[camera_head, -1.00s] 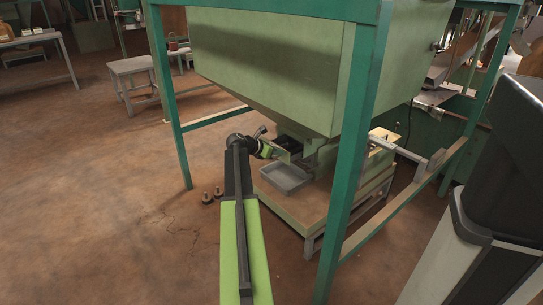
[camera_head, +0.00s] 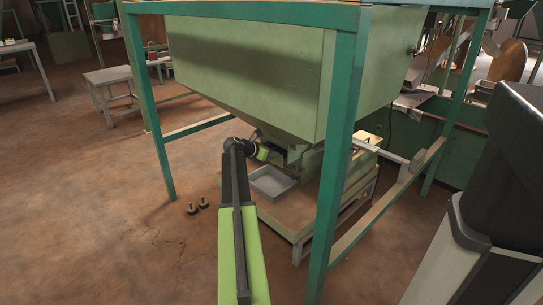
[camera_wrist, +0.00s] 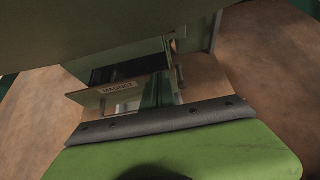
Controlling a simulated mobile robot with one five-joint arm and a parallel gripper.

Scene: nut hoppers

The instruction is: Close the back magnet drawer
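The magnet drawer's front plate (camera_wrist: 95,98), labelled MAGNET, shows in the wrist view under the green hopper (camera_wrist: 60,40). Dark space shows behind the plate, so the drawer appears pulled out. In the head view the hopper (camera_head: 250,75) hangs in a teal frame, and my gripper (camera_head: 262,153) is below its sloped underside, close to the drawer. It partly hides the drawer there. In the wrist view my gripper's broad green body and dark edge (camera_wrist: 155,123) lie just in front of the plate. Contact and finger opening cannot be made out.
A grey tray (camera_head: 272,184) sits on a low stand (camera_head: 285,218) below the drawer. A teal post (camera_head: 338,170) stands right of my arm. Small dark knobs (camera_head: 198,206) lie on the floor at left. Open floor extends left.

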